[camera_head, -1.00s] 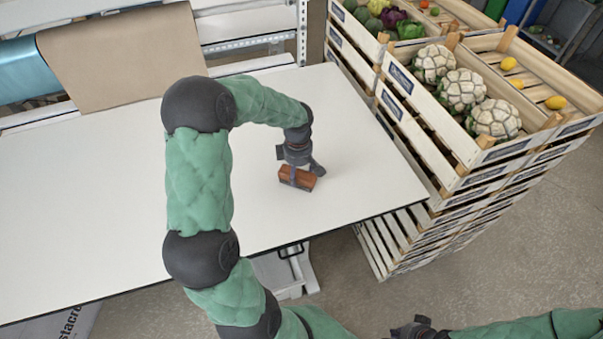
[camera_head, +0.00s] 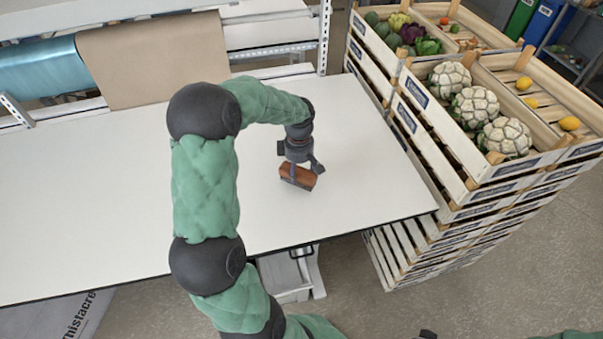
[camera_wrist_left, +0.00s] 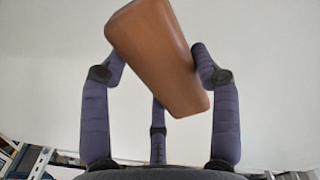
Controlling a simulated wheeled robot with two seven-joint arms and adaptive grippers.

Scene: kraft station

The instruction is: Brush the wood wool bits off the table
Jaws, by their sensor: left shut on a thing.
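My left gripper (camera_head: 302,166) is over the right part of the white table (camera_head: 350,150), shut on a brown brush (camera_head: 298,178). In the left wrist view the brush's smooth brown block (camera_wrist_left: 160,55) sits tilted between the fingers (camera_wrist_left: 158,75). In the head view the brush is at or just above the tabletop; I cannot tell whether it touches. No wood wool bits can be made out on the visible tabletop. My left arm hides a strip of the table's middle.
Stacked wooden crates (camera_head: 440,150) with cauliflowers (camera_head: 475,106) and other produce stand close against the table's right end. Brown kraft paper (camera_head: 155,60) hangs at the back beside a blue roll (camera_head: 45,66). The table's left side looks clear.

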